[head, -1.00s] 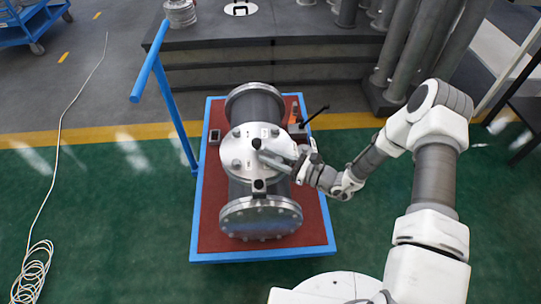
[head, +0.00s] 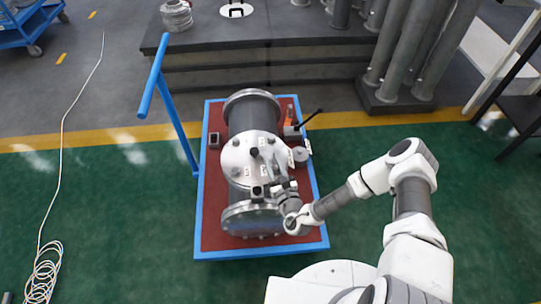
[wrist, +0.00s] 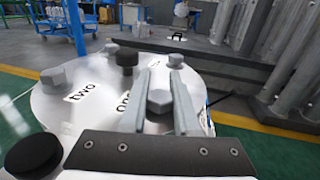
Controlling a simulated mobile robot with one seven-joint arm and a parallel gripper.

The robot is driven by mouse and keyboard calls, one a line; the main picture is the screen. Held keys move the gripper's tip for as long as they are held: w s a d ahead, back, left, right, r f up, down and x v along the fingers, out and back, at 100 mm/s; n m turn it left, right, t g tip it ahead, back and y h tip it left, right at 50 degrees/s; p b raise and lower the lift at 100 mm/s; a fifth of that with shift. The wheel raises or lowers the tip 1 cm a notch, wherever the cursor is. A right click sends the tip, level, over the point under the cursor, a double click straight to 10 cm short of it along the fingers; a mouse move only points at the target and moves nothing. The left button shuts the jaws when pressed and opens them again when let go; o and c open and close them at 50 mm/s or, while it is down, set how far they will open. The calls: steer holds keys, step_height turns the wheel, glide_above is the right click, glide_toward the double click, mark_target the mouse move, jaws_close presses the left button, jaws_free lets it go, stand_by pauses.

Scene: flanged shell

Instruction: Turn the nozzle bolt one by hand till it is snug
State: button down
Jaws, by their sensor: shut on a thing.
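Nozzle bolt one (wrist: 160,99) is a grey hex head on the pale round flange, with the label "one" (wrist: 123,103) just left of it in the wrist view. My gripper (wrist: 162,90) is shut on this bolt head, with one finger on each side. In the head view my gripper (head: 276,172) reaches the lower right of the flange plate (head: 232,158) on the dark shell (head: 255,112). My gripper hides the bolt there. How far the bolt is seated cannot be told.
Other bolts stand on the flange: one by label "two" (wrist: 53,80), others farther back (wrist: 110,48) (wrist: 176,60). A dark knob (wrist: 126,60) rises mid-flange. A black cylinder (wrist: 33,155) is near left. The blue-edged cart (head: 198,210) has a blue handle (head: 152,75).

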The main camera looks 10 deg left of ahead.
steer(key=shift+w+d+r+m+t+h+p, duration=0.15)
steer(key=shift+m+t+h+p, duration=0.4)
steer(key=shift+h, duration=0.4)
steer(key=shift+d+r+m+t+h+p, duration=0.1)
steer(key=shift+m+t+h+p, duration=0.25)
steer(key=shift+m+h, duration=0.5)
steer(key=shift+h, duration=0.4)
steer(key=c, duration=0.6)
jaws_free()
steer(key=shift+c, duration=0.2)
steer(key=shift+f, duration=0.1)
steer(key=shift+d, duration=0.1)
